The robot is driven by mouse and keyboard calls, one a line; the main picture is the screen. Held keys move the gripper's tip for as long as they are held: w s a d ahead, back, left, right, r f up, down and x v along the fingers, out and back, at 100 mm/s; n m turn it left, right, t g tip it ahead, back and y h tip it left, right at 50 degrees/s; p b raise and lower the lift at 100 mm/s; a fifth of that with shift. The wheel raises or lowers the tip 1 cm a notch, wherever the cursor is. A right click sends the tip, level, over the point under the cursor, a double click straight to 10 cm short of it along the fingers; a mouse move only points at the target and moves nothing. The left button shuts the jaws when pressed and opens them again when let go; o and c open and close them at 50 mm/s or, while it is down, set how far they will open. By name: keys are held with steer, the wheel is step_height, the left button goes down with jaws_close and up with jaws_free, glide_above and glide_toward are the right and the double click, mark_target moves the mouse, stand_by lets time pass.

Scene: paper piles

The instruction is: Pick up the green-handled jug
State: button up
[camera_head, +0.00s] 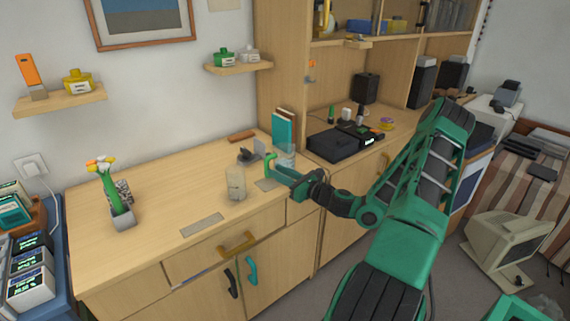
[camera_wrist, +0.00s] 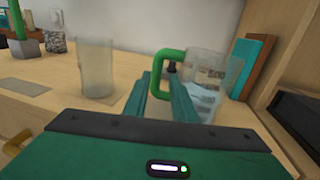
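The green-handled jug (camera_wrist: 214,82) is clear and stands upright on the wooden counter. Its green handle (camera_wrist: 166,54) points left in the wrist view. In the head view the jug (camera_head: 288,154) is small and partly hidden behind the handle and my gripper (camera_head: 283,173). In the wrist view my gripper (camera_wrist: 166,88) is open, its fingers apart at the handle, with the handle's lower part at the gap between them. I cannot tell whether the fingers touch it.
A clear glass (camera_head: 236,183) stands left of the jug. Teal and brown books (camera_head: 283,131) stand behind it. A black device (camera_head: 334,143) is to the right. A planter with flowers (camera_head: 122,217) is at the far left. The counter's middle left is mostly clear.

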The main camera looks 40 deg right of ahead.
steer(key=x, duration=0.4)
steer(key=shift+w+a, duration=0.15)
steer(key=shift+f+x, duration=0.15)
steer(key=shift+x, duration=1.2)
steer(key=shift+f+x, duration=0.1)
steer(key=shift+x, duration=1.2)
steer(key=shift+a, duration=0.15)
jaws_close()
